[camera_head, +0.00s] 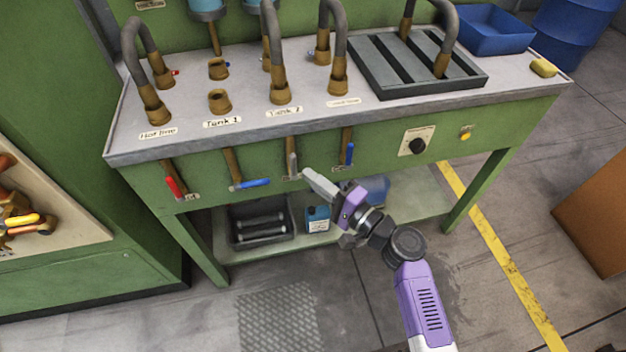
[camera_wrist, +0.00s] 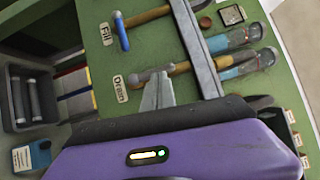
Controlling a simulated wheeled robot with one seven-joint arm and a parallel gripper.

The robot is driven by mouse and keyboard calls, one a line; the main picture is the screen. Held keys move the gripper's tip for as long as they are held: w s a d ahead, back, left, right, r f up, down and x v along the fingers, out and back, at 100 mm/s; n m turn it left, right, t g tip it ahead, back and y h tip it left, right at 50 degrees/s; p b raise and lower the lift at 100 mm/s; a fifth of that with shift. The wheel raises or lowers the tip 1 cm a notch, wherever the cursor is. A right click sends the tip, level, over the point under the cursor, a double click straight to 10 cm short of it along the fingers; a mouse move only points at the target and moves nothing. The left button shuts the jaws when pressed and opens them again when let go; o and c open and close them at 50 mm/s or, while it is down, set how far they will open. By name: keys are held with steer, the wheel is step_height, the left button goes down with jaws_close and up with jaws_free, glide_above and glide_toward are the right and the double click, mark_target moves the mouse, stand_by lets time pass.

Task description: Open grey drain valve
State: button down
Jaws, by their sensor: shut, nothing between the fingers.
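The grey drain valve handle (camera_head: 292,165) hangs below the front edge of the green bench, in line with its brown pipe (camera_head: 291,143). In the wrist view the grey handle (camera_wrist: 146,76) lies along its pipe, beside the "Drain" label (camera_wrist: 120,89). My gripper (camera_head: 306,174) is shut and empty, just right of and slightly below the handle's lower end. In the wrist view the closed fingertips (camera_wrist: 158,76) are right at the handle; I cannot tell whether they touch it.
A blue handle (camera_head: 251,183) sits crosswise to its pipe on the left, with a red handle (camera_head: 174,187) beyond. Another blue handle (camera_head: 350,154) hangs on the right. A dark bin (camera_head: 262,239) and blue bottle (camera_head: 318,219) stand on the lower shelf.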

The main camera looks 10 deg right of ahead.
steer(key=v, duration=1.1)
steer(key=shift+d+b, duration=0.2)
steer(key=shift+b, duration=0.2)
steer(key=shift+r, duration=0.15)
steer(key=d+f+h, duration=0.2)
steer(key=d+h, duration=0.3)
steer(key=h, duration=0.1)
steer(key=s+d+n+h, duration=0.3)
steer(key=s+h, duration=0.1)
steer(key=s, duration=0.4)
steer(key=s+a+r+n, duration=0.1)
steer(key=s+r+n, duration=0.2)
steer(key=s, duration=0.5)
steer(key=s+a+r+n+p, duration=0.1)
steer(key=s+a+r+n, duration=0.1)
steer(key=s, duration=0.6)
steer(key=s+a+r+n+p, duration=0.1)
steer(key=s+r+n, duration=0.3)
steer(key=s, duration=0.5)
steer(key=shift+a+r+g, duration=0.3)
steer(key=shift+a+r, duration=0.1)
steer(key=shift+r, duration=0.1)
